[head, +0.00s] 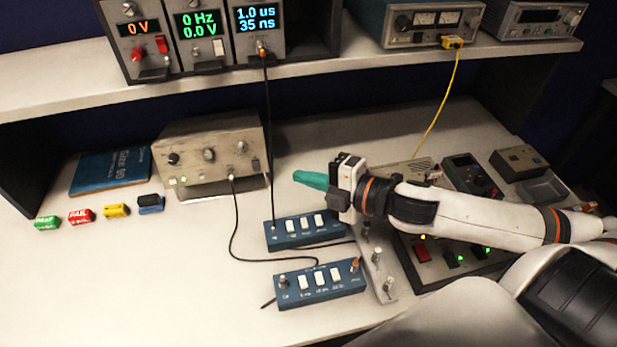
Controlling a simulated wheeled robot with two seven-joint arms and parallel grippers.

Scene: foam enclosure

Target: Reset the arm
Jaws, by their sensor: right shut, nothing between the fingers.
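My right arm (470,211) comes in from the right, stretched over the bench. Its gripper (310,180) has teal fingers that point left and are shut with nothing between them. It hangs above the bench, close to the upper blue switch box (303,231) and right of the beige instrument (211,152). The arm hides part of the control panel behind it. My left gripper does not show.
A lower blue switch box (319,284) stands in front, with cables. Small coloured blocks (116,211) and a blue book (111,171) lie at left. A shelf (200,84) carries instruments above. A panel (455,250) with lit buttons lies under my arm. The front left bench (130,285) is clear.

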